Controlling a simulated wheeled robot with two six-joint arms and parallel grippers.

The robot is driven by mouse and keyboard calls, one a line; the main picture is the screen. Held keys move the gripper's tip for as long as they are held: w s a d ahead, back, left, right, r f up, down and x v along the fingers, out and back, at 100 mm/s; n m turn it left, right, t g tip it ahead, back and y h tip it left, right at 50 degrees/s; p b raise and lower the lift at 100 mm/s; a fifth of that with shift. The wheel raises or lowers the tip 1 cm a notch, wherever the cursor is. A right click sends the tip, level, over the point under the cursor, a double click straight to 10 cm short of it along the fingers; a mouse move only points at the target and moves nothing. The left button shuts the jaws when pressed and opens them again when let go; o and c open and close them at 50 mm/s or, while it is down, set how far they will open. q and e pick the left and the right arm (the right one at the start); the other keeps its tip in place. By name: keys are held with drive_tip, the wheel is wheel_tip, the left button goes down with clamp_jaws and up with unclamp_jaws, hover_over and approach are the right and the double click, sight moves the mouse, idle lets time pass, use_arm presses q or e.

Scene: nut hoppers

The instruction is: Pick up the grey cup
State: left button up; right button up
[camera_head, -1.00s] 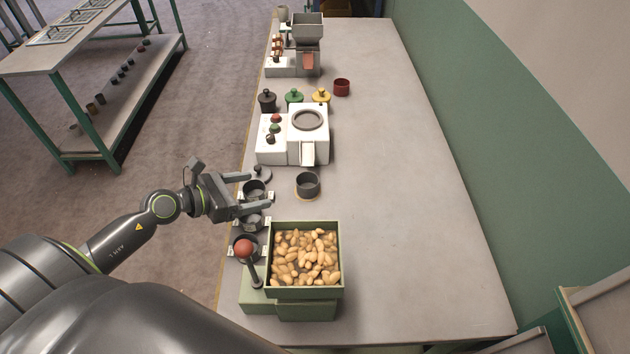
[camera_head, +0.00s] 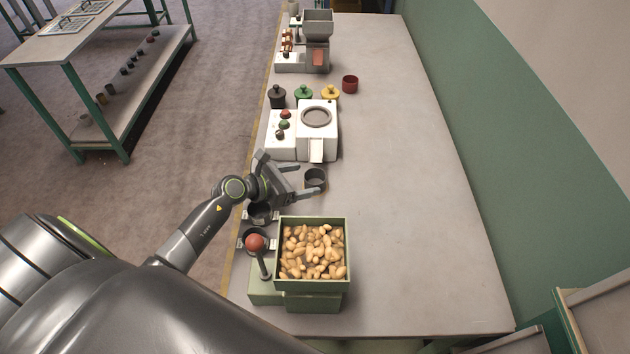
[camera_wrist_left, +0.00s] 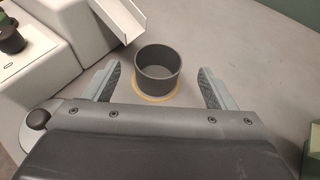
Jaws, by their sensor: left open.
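The grey cup (camera_head: 316,180) stands upright on the bench, just beyond the fingertips of my left gripper (camera_head: 307,180) in the head view. In the left wrist view the empty cup (camera_wrist_left: 158,72) sits on a yellow ring mark, ahead of and between the two open fingers of the left gripper (camera_wrist_left: 157,80). The fingers do not appear to touch it. My right gripper is in neither view.
A green hopper (camera_head: 281,252) full of nuts with a red-knobbed lever (camera_head: 256,243) stands in front. A white machine (camera_head: 317,145) with a chute is behind the cup. A dark red cup (camera_head: 350,84) stands further back. The bench's right side (camera_head: 420,180) is clear.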

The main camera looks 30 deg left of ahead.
sight(323, 176)
use_arm(q)
drive_tip(key=x, duration=0.4)
drive_tip(key=shift+a+f, duration=0.1)
drive_tip(key=shift+f, duration=0.05)
drive_tip(key=c, duration=1.1)
drive_tip(key=shift+o, duration=0.2)
drive_tip(key=shift+s+a, duration=0.1)
